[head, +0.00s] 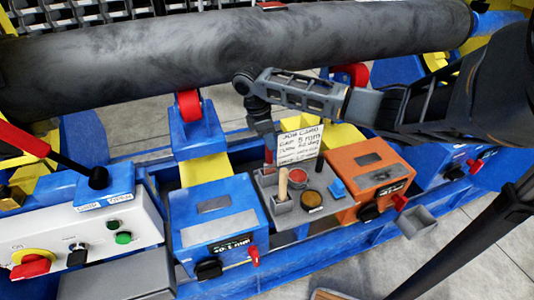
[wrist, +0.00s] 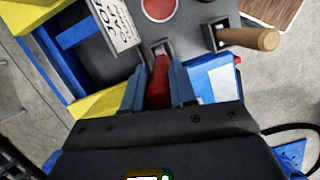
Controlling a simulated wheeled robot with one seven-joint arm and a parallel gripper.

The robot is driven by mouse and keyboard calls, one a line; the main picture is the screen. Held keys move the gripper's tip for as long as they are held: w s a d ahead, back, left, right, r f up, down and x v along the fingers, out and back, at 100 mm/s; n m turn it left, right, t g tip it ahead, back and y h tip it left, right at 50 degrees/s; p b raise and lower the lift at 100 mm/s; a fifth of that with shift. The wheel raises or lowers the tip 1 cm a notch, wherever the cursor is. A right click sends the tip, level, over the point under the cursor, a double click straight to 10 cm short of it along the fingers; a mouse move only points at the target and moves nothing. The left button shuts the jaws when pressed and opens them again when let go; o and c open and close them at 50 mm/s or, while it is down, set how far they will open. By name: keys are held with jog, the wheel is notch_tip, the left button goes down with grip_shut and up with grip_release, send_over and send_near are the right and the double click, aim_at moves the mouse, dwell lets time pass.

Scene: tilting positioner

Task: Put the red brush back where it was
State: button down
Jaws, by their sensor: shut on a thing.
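The red brush (wrist: 158,82) is between the fingers of my gripper (wrist: 158,88), which is shut on its handle. Its far end meets a small grey holder (wrist: 160,48) on the grey tray; I cannot tell how deep it sits. In the head view the red brush (head: 268,156) shows as a short upright red handle just below my gripper (head: 262,128). A second brush with a wooden handle (wrist: 250,38) stands in a neighbouring holder; its handle also shows in the head view (head: 283,184).
The grey tray (head: 288,219) also bears a red round pot (head: 298,176), a dark pot (head: 311,199) and a written job card (head: 299,144). A blue box (head: 215,222) and an orange box (head: 368,172) flank it. A large grey pipe (head: 230,50) runs behind and above.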

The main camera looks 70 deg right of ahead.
jog(key=shift+f, duration=2.3)
jog(key=c, duration=0.9)
grip_release()
jog(key=v, duration=1.2)
jog(key=shift+b, duration=0.4)
jog(key=shift+s, duration=0.1)
